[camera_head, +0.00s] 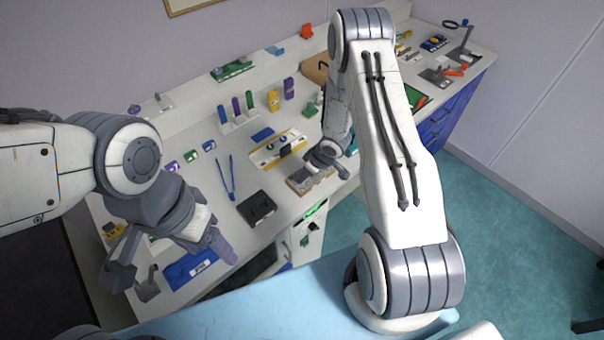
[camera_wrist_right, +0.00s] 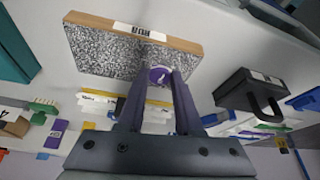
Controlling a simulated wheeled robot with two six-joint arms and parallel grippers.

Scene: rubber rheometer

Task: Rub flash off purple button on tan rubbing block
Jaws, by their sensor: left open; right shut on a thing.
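The tan rubbing block (camera_head: 298,187) lies near the front edge of the bench, with a speckled grey face. In the right wrist view the block (camera_wrist_right: 185,43) shows its tan rim and a white label. The purple button (camera_wrist_right: 159,76) is between the fingertips of my right gripper (camera_wrist_right: 160,80), which is shut on it, at the edge of the speckled face. I cannot tell whether the button touches it. In the head view my right gripper (camera_head: 322,168) is over the block and hides part of it. My left gripper (camera_head: 172,267) is open and empty above the bench's left part.
A black box with a handle (camera_head: 256,208) stands left of the block. Blue tweezers (camera_head: 227,178) lie farther left. A white and yellow tray (camera_head: 277,150) is behind the block. A blue tray (camera_head: 190,268) lies below my left gripper. Several coloured holders line the back.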

